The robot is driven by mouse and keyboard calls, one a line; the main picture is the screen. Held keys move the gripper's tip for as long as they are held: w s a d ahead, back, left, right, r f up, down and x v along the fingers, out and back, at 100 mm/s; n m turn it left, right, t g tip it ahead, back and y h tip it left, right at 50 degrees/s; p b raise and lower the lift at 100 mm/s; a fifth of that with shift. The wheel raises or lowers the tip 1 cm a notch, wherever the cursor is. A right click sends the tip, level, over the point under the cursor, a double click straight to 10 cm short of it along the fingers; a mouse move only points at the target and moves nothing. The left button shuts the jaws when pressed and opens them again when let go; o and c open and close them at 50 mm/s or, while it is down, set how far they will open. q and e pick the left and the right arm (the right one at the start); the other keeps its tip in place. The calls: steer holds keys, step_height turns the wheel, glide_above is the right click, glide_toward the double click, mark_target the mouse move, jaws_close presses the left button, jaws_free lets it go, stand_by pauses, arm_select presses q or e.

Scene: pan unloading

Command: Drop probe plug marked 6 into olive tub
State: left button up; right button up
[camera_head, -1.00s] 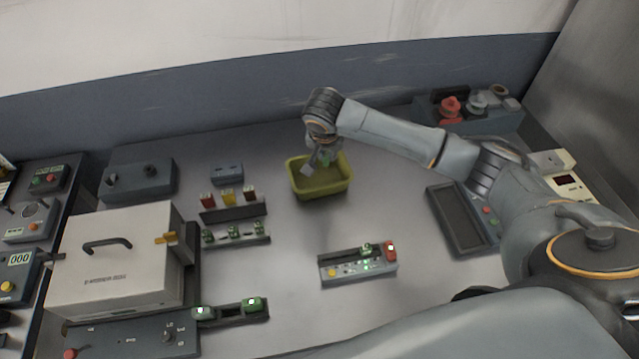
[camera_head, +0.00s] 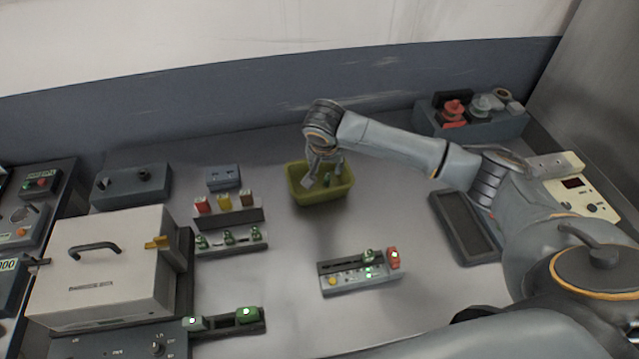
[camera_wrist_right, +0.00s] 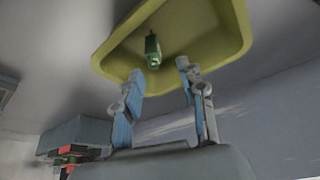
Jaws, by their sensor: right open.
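The olive tub (camera_head: 330,193) stands near the back middle of the table, and its inside fills the top of the right wrist view (camera_wrist_right: 205,30). My right gripper (camera_head: 322,176) is over the tub with its fingers pointing down, open and empty. A green plug (camera_head: 328,179) shows within the tub's outline. In the right wrist view the plug (camera_wrist_right: 153,50) is against the tub's interior, beyond and apart from the open fingers (camera_wrist_right: 160,70). I cannot read its number or tell whether it rests on the bottom. My left gripper is not in view.
A panel with lights (camera_head: 360,275) stands in front. A white lidded box (camera_head: 105,265) is at left, a dark tray (camera_head: 465,225) at right.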

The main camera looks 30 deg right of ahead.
steer(key=v, duration=1.2)
steer(key=shift+f, duration=0.1)
